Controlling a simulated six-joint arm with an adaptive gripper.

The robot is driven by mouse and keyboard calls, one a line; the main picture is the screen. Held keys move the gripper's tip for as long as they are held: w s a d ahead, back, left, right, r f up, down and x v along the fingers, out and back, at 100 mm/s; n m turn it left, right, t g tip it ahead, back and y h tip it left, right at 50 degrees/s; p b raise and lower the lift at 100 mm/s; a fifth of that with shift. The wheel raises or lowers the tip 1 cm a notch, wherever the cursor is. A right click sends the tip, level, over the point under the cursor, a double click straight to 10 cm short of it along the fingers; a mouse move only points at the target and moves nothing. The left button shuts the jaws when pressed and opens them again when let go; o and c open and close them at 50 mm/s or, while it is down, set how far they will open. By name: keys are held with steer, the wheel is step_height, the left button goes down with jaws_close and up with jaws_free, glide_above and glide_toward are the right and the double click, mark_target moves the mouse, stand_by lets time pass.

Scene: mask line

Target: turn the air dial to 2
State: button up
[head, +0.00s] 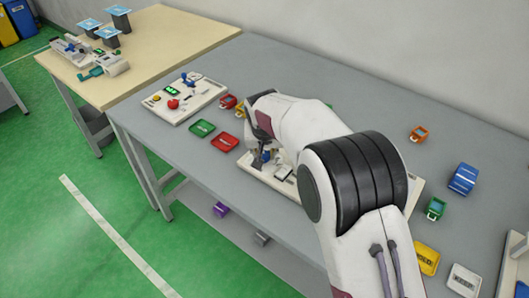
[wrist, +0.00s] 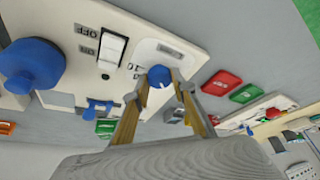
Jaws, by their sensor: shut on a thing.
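My gripper (wrist: 160,83) is shut on a small round blue dial (wrist: 157,73), one finger on each side of it. The dial sits on a white plate of the control panel (wrist: 196,40); the label beside it is too small to read, and I cannot tell its setting. In the head view my gripper (head: 262,160) reaches down to the panel (head: 250,172) on the grey table, and my arm covers much of that panel.
On the same panel are a white rocker switch (wrist: 113,46) marked OFF and ON and a large blue knob (wrist: 33,62).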

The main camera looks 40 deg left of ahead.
stand_by(0.6)
steer(key=o, duration=1.1)
steer(key=shift+r, duration=0.15)
steer(key=shift+v, duration=5.9)
